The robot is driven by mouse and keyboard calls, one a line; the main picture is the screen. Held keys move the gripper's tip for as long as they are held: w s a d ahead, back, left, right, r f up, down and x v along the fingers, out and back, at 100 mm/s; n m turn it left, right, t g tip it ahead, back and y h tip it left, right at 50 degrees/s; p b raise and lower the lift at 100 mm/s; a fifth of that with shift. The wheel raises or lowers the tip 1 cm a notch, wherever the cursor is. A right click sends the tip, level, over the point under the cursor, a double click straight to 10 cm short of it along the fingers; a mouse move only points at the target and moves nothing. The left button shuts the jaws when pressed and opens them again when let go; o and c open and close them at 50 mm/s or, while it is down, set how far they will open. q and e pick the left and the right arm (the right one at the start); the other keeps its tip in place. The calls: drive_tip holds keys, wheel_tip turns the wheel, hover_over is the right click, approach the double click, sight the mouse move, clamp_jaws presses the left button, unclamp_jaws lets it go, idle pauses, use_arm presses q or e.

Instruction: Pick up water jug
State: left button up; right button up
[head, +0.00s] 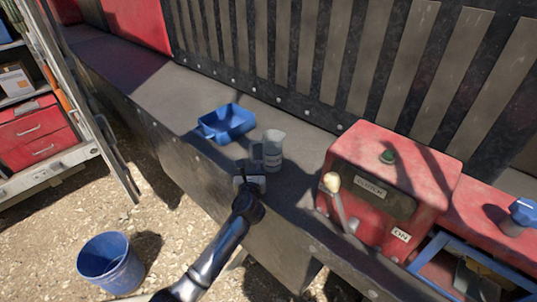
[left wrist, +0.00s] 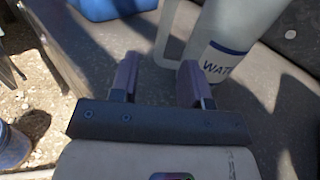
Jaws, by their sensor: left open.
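The water jug (head: 273,150) is a pale translucent jug standing upright on the grey metal ledge. In the left wrist view the jug (left wrist: 232,25) shows a label reading "WAT", and its handle (left wrist: 168,38) faces my gripper. My left gripper (head: 249,162) is just left of the jug, at the handle side. In the left wrist view its two fingers (left wrist: 157,70) are apart, with the lower end of the handle showing between their tips. I cannot tell whether a finger touches the jug. My right gripper is in neither view.
A blue tray (head: 236,117) sits on the ledge (head: 150,85) behind and left of the jug. A red control box (head: 400,165) with a lever (head: 335,190) stands to the right. A blue bucket (head: 109,262) is on the ground at lower left. The ledge's far left is clear.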

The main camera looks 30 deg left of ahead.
sight(252, 157)
use_arm(q)
drive_tip(key=shift+x, duration=2.75)
drive_tip(key=shift+d+r, duration=0.1)
drive_tip(key=shift+r, duration=0.05)
clamp_jaws()
